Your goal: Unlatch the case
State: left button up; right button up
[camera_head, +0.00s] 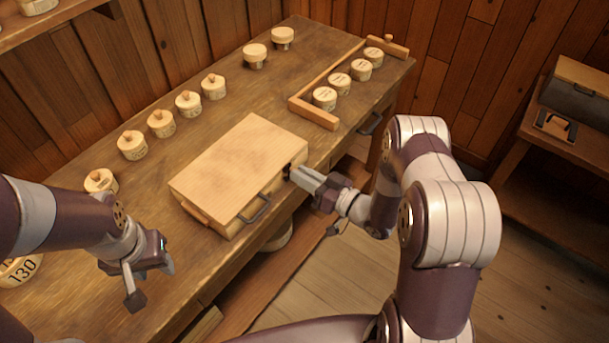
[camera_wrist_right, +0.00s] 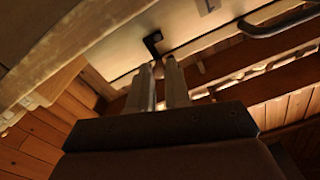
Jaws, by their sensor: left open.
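The case (camera_head: 232,165) is a pale wooden box, lid down, lying on the workbench. A dark carry handle (camera_head: 256,209) is on its front. A small dark latch (camera_wrist_right: 152,42) is on the case front in the right wrist view. My right gripper (camera_head: 296,174) is at the right end of the case front. In the wrist view its fingertips (camera_wrist_right: 160,66) are right at the latch's lower end, a narrow gap between them. Whether they grip it I cannot tell. My left gripper (camera_head: 150,277) is open and empty at the bench's front left, apart from the case.
Several lidded round spools (camera_head: 161,123) stand behind the case. More spools (camera_head: 324,97) stand by a wooden rail (camera_head: 314,113) at the back right. A spool marked 130 (camera_head: 20,270) is at the left edge. A side table (camera_head: 560,125) stands at the far right.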

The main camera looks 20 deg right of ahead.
jog(key=shift+m, duration=0.3)
grip_shut()
jog(key=m, duration=0.3)
jog(key=d+f+m, duration=0.1)
jog(key=m, duration=0.3)
jog(key=w+f+m, duration=0.1)
jog(key=m, duration=0.2)
jog(key=shift+d+f+m, duration=0.15)
jog(key=shift+d+m, duration=0.1)
jog(key=shift+m, duration=0.15)
jog(key=o, duration=0.8)
grip_release()
jog(key=b+v, duration=0.1)
jog(key=v, duration=1.1)
jog(key=shift+s+d, duration=0.2)
jog(key=shift+s, duration=0.05)
